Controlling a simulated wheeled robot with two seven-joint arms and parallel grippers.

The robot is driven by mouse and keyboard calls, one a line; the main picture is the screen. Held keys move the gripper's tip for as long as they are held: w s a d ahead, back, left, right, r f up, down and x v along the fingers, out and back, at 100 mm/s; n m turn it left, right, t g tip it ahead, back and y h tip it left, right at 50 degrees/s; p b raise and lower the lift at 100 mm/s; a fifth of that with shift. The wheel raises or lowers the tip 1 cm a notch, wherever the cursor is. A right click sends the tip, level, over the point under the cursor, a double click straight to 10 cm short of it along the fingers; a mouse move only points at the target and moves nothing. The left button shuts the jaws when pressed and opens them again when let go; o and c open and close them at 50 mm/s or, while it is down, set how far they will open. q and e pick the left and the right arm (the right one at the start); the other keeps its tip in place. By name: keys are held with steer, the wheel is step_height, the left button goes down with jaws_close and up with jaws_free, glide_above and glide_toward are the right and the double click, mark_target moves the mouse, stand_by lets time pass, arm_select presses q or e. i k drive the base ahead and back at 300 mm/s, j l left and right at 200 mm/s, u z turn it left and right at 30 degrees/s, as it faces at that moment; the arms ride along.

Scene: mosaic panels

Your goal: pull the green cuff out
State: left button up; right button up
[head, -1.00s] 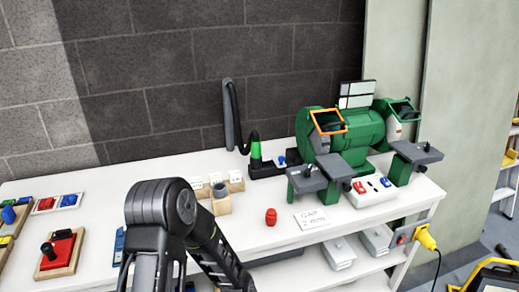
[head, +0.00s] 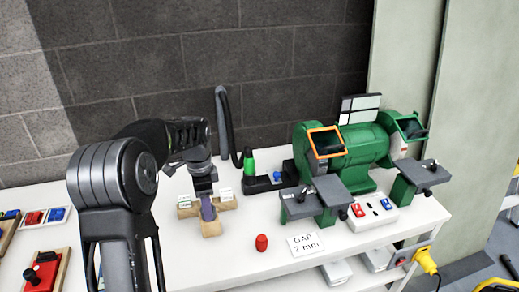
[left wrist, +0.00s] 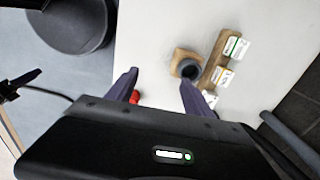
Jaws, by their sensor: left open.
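The green cuff (head: 249,161) is upright in the head view, at the lower end of a dark hose, on a black base (head: 262,184) with a blue knob. My left gripper (head: 207,208) is open, fingers pointing down, at the wooden holder (head: 212,226) to the left of the cuff and apart from it. In the left wrist view the open fingers (left wrist: 160,92) have nothing between them; the holder's dark round socket (left wrist: 190,68) shows just beyond. The cuff is not clear in that view. A dark finger of what seems my right gripper (left wrist: 20,82) shows at the left edge.
The green bench grinder (head: 360,155) stands to the right of the cuff. A red knob-like piece (head: 262,242) and a "GAP 2 mm" card (head: 305,244) lie on the white bench in front. The dark wall is close behind. Bare bench lies around the red piece.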

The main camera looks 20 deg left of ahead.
mark_target(249, 164)
steer(key=i, duration=1)
